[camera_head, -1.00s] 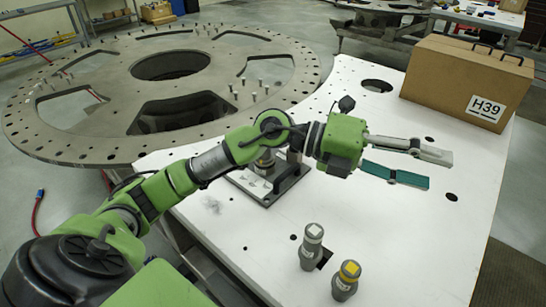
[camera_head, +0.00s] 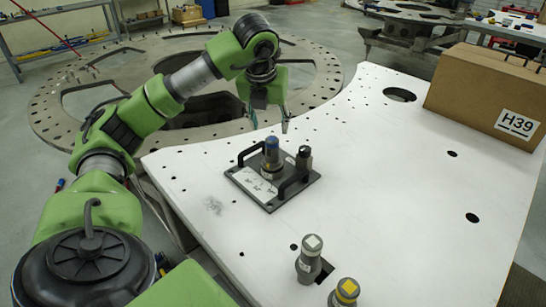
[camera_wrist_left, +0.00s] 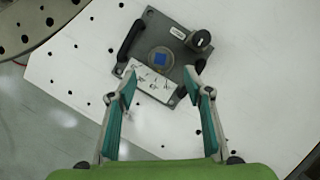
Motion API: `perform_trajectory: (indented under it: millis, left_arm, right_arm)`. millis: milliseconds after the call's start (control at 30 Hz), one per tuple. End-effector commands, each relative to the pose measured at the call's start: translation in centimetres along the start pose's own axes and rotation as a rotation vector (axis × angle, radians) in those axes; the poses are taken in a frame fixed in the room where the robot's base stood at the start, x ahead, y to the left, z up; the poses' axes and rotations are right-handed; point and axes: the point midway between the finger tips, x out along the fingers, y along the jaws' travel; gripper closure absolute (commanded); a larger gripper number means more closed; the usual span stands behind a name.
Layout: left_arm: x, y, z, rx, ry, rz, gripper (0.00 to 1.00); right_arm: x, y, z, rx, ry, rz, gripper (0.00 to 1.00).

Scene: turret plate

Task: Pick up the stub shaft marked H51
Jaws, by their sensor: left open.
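No H51 mark is readable on any shaft. A white-topped shaft (camera_head: 309,262) and a yellow-topped shaft (camera_head: 345,293) stand on the white table in front. My left gripper (camera_head: 270,122) is open and empty, pointing down above and behind the handled plate. In the left wrist view, its fingers (camera_wrist_left: 160,88) are apart below the blue top.
The white table (camera_head: 400,190) has several holes and much bare room on the right. A cardboard box marked H39 (camera_head: 480,90) stands at its right back. A large round turret plate (camera_head: 60,125) lies behind the table at left.

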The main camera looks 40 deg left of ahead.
Motion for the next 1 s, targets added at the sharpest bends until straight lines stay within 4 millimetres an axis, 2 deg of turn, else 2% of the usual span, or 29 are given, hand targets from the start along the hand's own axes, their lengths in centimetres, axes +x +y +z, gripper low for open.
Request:
perform_trajectory:
  millis: [133,333,433,567,700,967,1000]
  left_arm:
    - [2.6,0.0,0.0,0.0,0.004,0.001,0.54]
    - [4.2,0.0,0.0,0.002,0.001,-0.001,0.54]
    - [5.0,0.0,0.0,0.002,0.003,0.0,0.54]
    - [6.9,0.1,0.0,0.002,0.005,0.001,0.54]
    - [8.8,0.0,0.0,0.001,0.003,-0.002,0.54]
    - [9.5,0.0,-0.1,0.003,-0.001,-0.003,0.54]
    - [9.5,0.0,-0.1,0.003,0.0,-0.003,0.56]
  right_arm:
    - [-0.8,0.0,0.0,0.0,-0.001,0.0,0.6]
    - [-1.0,0.1,0.0,-0.001,-0.002,0.001,0.6]
    - [-1.8,0.2,0.0,-0.002,-0.002,0.002,0.6]
    - [-3.3,0.4,-0.1,-0.003,-0.003,0.004,0.6]
    - [-3.7,0.6,-0.1,-0.004,-0.004,0.006,0.6]
    - [-3.6,0.6,-0.1,-0.004,-0.003,0.006,0.6]
    - [-3.6,0.6,-0.1,-0.004,-0.003,0.006,0.6]
